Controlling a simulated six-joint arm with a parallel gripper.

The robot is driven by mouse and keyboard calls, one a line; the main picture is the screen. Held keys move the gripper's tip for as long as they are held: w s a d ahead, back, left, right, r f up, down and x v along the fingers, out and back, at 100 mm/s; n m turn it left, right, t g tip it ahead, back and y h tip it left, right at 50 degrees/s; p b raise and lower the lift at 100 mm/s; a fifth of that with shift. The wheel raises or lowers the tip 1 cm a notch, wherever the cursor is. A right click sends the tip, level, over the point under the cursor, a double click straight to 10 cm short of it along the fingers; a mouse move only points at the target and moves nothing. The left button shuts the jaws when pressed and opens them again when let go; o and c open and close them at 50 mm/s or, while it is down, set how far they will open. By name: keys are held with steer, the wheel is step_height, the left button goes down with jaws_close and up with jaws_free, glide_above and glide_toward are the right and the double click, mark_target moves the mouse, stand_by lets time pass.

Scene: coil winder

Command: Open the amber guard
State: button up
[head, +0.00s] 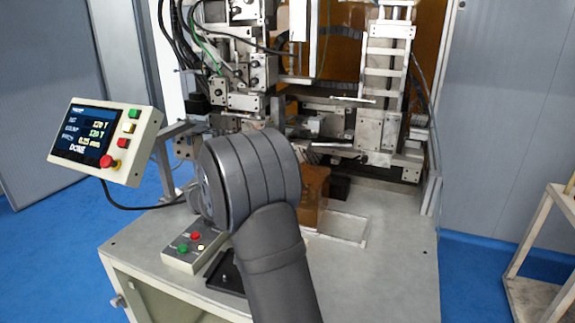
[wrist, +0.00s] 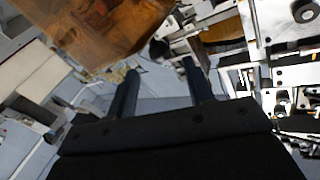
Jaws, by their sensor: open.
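An amber, partly see-through box-like guard (head: 314,190) stands on the machine's table in the head view, just right of my arm's grey wrist joint, which hides part of it. In the wrist view the amber guard (wrist: 95,28) fills the upper left, above and left of my fingers. My gripper (wrist: 159,67) shows two dark fingers spread apart with nothing between them. Its left fingertip is near the guard's lower edge; I cannot tell whether they touch. In the head view my gripper is hidden behind my arm.
A control panel (head: 106,142) with a lit screen reading DONE stands at the left. A small button box (head: 193,246) sits on the table (head: 372,275) beside my arm. Winder mechanisms and cables (head: 245,60) crowd the back, before an amber rear panel (head: 345,62). The table's front right is clear.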

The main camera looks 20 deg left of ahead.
steer(key=x, duration=0.6)
steer(key=shift+w+d, duration=0.2)
steer(key=shift+w, duration=0.2)
jaws_close()
